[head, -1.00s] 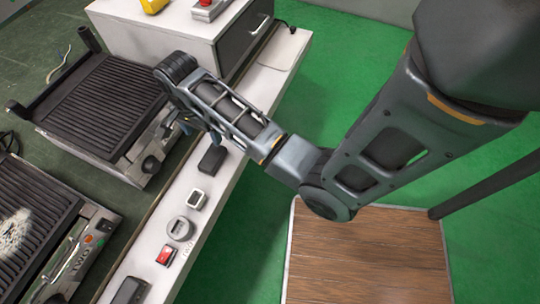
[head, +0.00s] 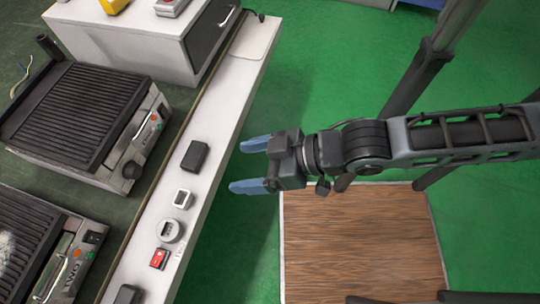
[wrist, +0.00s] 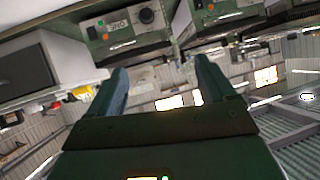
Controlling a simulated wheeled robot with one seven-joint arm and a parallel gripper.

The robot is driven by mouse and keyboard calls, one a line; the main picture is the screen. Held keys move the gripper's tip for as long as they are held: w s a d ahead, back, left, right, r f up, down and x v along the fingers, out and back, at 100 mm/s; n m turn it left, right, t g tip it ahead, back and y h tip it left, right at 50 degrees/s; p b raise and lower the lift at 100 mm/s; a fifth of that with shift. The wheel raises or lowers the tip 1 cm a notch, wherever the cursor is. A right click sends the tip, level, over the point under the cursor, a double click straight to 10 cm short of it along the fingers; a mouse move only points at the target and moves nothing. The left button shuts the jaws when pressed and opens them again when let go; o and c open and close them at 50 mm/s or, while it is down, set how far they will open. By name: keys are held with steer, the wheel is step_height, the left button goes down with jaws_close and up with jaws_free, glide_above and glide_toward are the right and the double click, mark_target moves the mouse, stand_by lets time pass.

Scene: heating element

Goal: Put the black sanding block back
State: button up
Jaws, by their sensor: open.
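A black block (head: 195,156) lies on the white ledge, to the left of my gripper. Another dark block (head: 128,294) lies on the same ledge at the bottom edge of the head view, partly cut off. I cannot tell by looks alone which one is the sanding block. My gripper (head: 248,165) is open and empty, its two blue fingers pointing left, just right of the ledge edge and apart from the black block. In the wrist view the open fingers (wrist: 162,72) have nothing between them, and no black block is clear there.
Ribbed grills (head: 78,115) stand to the left. A white cabinet (head: 125,42) stands at the back.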

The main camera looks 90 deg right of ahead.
steer(key=s+a+r+n+t, duration=0.2)
steer(key=s+a+r, duration=0.1)
steer(key=r, duration=0.6)
steer(key=shift+s+a+t+y, duration=0.3)
steer(key=shift+s+a+y, duration=0.05)
steer(key=shift+y, duration=0.05)
